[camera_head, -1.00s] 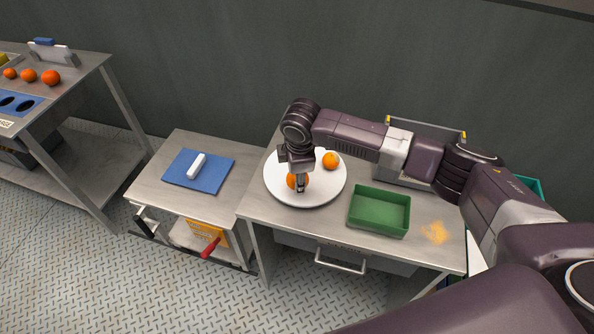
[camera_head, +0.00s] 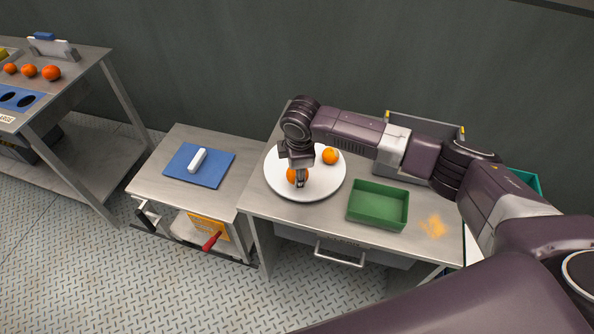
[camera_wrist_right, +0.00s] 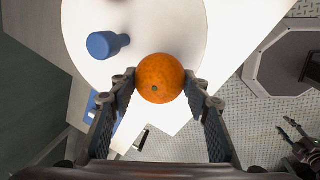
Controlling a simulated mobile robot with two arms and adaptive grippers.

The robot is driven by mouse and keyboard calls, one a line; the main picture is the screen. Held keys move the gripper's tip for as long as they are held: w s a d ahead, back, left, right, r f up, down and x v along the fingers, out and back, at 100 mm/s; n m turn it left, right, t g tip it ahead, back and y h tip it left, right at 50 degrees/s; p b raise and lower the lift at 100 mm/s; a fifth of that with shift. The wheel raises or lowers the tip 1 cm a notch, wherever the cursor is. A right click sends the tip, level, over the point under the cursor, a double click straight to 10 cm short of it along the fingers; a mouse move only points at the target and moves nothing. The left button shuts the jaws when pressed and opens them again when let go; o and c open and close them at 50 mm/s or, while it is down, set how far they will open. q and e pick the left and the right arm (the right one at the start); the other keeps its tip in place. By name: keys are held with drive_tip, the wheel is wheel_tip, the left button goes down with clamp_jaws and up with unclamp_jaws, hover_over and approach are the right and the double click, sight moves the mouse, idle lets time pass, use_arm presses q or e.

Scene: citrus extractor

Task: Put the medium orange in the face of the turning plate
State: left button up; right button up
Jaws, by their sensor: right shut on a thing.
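The white round plate (camera_head: 282,189) lies on the right metal table. My right gripper (camera_head: 300,182) points down over its front part and is shut on an orange (camera_head: 292,176). In the right wrist view the held orange (camera_wrist_right: 160,78) sits between the two fingertips. It is partly hidden by the gripper in the head view. A second orange (camera_head: 330,156) rests on the plate's right side, apart from the gripper. My left gripper (camera_wrist_right: 287,124) shows small at the right edge of the wrist view, fingers apart and empty.
A green tray (camera_head: 378,223) stands right of the plate. A blue mat (camera_head: 215,175) with a white block lies on the small left table. Several oranges (camera_head: 29,71) sit on the far-left table. A blue knob-like object (camera_wrist_right: 107,44) shows in the wrist view.

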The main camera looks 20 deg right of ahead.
drive_tip(key=shift+s+b+x, duration=0.25)
drive_tip(key=shift+b+x, duration=0.05)
drive_tip(key=shift+x, duration=0.95)
drive_tip(key=o, duration=1.3)
drive_tip(key=shift+f, duration=0.1)
drive_tip(key=v, duration=1.2)
drive_tip(key=shift+a+f, duration=0.1)
